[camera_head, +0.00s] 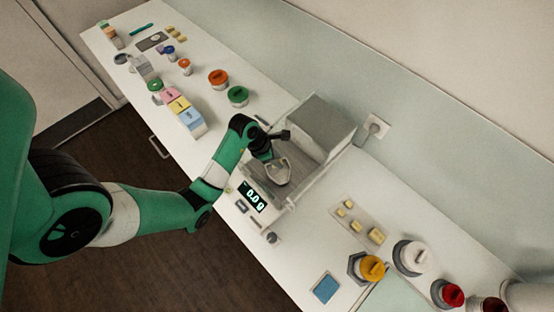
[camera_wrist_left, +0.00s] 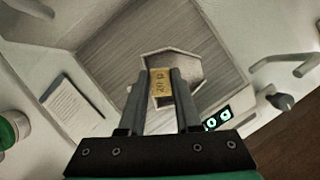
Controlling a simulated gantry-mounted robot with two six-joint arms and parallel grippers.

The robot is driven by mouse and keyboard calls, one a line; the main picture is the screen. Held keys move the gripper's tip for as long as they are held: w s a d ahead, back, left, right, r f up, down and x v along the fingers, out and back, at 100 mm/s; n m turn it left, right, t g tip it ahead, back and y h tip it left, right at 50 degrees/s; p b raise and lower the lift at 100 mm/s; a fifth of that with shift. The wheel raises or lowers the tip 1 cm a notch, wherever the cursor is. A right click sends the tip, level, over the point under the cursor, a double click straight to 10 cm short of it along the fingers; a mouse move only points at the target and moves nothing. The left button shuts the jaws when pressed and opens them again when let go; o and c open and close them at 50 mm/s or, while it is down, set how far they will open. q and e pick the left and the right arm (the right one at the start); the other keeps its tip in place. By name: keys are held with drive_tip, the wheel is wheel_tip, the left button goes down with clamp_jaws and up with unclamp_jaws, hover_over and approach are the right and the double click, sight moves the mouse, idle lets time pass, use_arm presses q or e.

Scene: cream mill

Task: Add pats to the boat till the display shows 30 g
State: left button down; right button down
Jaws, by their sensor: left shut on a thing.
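My left gripper (camera_wrist_left: 160,82) is shut on a yellow pat (camera_wrist_left: 160,84) with a dark weight mark that I cannot read surely. In the head view the left gripper (camera_head: 277,146) is inside the balance's draft shield, over the boat. The pale, angular boat (camera_head: 278,174) rests on the grey floor of the balance (camera_head: 320,137); it also shows behind the pat in the left wrist view (camera_wrist_left: 187,62). The display (camera_head: 252,196) reads 0.0 g. My right gripper is not in view.
Jars with a yellow lid (camera_head: 373,267), a white lid (camera_head: 414,257) and a red lid (camera_head: 452,294) stand at the lower right, near a blue pad (camera_head: 326,289). Lidded tubs and coloured boxes (camera_head: 179,104) stand to the left. The shield walls closely surround the gripper.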

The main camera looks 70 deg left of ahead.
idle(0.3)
use_arm(q)
drive_tip(key=c, duration=0.5)
unclamp_jaws()
drive_tip(key=shift+r, duration=0.1)
drive_tip(key=p+v, duration=0.4)
drive_tip(key=v, duration=0.7)
drive_tip(key=shift+s+r, duration=0.15)
